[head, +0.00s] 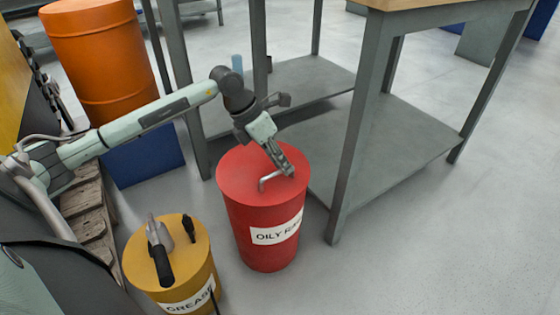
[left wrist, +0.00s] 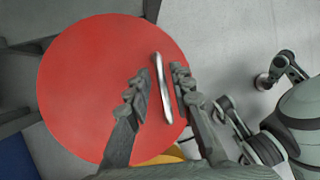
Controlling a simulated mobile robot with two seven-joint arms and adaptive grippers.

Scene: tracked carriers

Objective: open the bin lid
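The red bin (head: 262,225), with a white label of which "OILY RA" can be read, stands upright on the floor. Its round red lid (head: 238,165) lies flat on top, with no gap showing. A bent metal bar handle (head: 268,181) rises from the lid. My left gripper (head: 284,168) points down over the lid at the handle. In the left wrist view its two fingers are apart, with the handle (left wrist: 162,88) between them and room on both sides. The red lid (left wrist: 90,90) fills much of that view. I see no right gripper that I can make out.
A yellow "GREASE" drum (head: 185,275) stands just left of the bin, with tools on top. A grey metal table (head: 372,110) with a low shelf stands close behind and right. An orange drum (head: 100,60) on a blue base is at back left. Floor at right is clear.

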